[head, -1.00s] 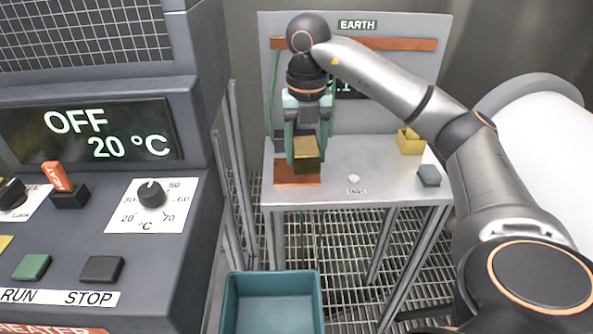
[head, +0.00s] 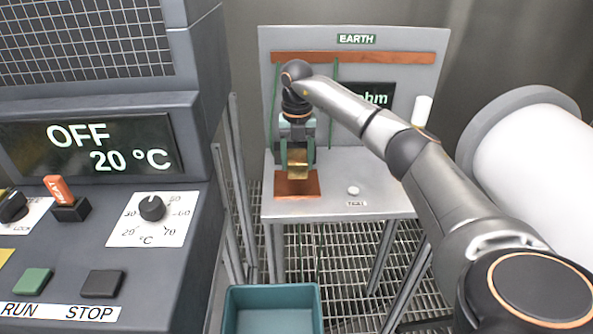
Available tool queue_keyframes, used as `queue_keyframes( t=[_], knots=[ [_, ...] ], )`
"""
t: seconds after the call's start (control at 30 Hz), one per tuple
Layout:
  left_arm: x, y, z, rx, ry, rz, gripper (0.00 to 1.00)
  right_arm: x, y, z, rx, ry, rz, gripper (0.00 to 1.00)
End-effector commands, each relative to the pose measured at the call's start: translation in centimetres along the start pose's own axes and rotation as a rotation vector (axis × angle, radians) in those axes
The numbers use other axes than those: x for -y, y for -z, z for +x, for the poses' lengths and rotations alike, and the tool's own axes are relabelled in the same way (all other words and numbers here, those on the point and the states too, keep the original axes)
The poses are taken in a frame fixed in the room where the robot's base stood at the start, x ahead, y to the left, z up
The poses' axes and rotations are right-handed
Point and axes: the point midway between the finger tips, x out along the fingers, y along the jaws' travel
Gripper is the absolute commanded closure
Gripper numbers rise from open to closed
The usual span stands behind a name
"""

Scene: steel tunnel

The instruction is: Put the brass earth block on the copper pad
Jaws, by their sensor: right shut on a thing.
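The brass earth block (head: 299,168) is held upright in my right gripper (head: 298,160), which is shut on it. The block is over the copper pad (head: 297,190), inside its outline in the head view. I cannot tell whether its underside touches the pad. The pad lies flat at the left of the steel bench (head: 330,208), under the panel marked EARTH. My left gripper is not in view.
A small white button (head: 353,190) is on the bench right of the pad. My right arm covers the bench's right side. A heater console (head: 90,215) stands at left, and a teal bin (head: 271,292) stands in front of the bench.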

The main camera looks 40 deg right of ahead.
Motion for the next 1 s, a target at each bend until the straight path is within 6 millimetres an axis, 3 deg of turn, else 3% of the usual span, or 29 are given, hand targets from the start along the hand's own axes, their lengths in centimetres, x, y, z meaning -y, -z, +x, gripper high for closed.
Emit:
queue_keyframes(
  t=[0.37, 0.57, 0.93, 0.97, 1.0],
  knots=[
    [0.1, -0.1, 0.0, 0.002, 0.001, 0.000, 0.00, -0.2, -1.3, 1.5, 0.002, -0.002, 0.000, 1.00],
    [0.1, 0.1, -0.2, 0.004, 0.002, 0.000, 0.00, -0.1, -1.2, 4.3, 0.001, 0.000, 0.000, 1.00],
    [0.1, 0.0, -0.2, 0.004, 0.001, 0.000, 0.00, -0.2, -1.3, 4.7, 0.002, -0.002, 0.000, 1.00],
    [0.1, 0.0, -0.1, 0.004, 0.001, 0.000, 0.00, -0.1, -1.2, 4.9, 0.001, 0.000, 0.000, 0.37],
    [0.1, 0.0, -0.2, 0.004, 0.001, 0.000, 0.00, -0.1, -1.2, 4.8, 0.001, 0.000, 0.000, 0.32]
  ],
)
